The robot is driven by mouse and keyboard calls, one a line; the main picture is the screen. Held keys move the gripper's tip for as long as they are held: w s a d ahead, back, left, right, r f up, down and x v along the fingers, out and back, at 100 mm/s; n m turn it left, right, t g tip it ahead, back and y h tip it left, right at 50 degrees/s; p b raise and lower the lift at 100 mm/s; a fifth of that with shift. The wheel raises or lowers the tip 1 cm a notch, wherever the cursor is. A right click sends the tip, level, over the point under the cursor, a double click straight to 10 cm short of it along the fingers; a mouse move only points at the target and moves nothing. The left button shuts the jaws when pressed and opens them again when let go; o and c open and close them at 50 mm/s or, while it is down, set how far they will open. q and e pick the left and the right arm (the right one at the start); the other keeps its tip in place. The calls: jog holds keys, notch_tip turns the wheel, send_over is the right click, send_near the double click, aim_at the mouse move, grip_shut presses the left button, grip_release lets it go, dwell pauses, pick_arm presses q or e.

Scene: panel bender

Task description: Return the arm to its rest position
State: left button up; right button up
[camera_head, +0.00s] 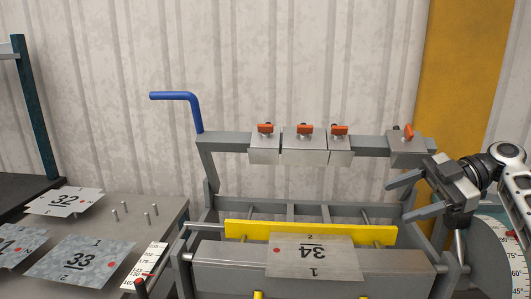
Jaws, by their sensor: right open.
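My right gripper (407,197) is open and empty at the right of the head view. Its two fingers point left, in front of the panel bender's right upright and above the right end of the bender bed (310,248). My right arm comes in from the right edge. The left gripper is not in the view. A metal sheet marked 34 (335,259) lies on the bender, in front of the yellow bar (235,231), with its number upside down. The gripper is apart from this sheet.
The upper beam (230,143) carries several clamp blocks with orange knobs (304,129). A blue handle (178,96) rises at its left end. An angle dial (497,255) stands below my right arm. Sheets 32 (66,199) and 33 (80,272) lie on the left table beside upright pins (148,213).

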notch_tip(320, 180, down, 20)
jog(key=d+m+t+h, duration=0.1)
jog(key=m+t+h, duration=0.2)
jog(key=m+h, duration=0.35)
jog(key=s+d+f+m+t+h, duration=0.1)
jog(key=s+d+f+m+h, duration=0.15)
jog(key=s+f, duration=0.5)
jog(key=s+d+f+m+t+h, duration=0.1)
jog(key=s+f+m+h, duration=0.25)
jog(key=f, duration=0.75)
jog(key=s+a+m+t, duration=0.1)
jog(key=s+a+t, duration=0.3)
jog(key=s, duration=0.9)
jog(key=a+m+y, duration=0.1)
jog(key=a+m, duration=0.4)
jog(key=a, duration=0.7)
jog(key=shift+s+a, duration=0.15)
jog(key=shift+a, duration=0.05)
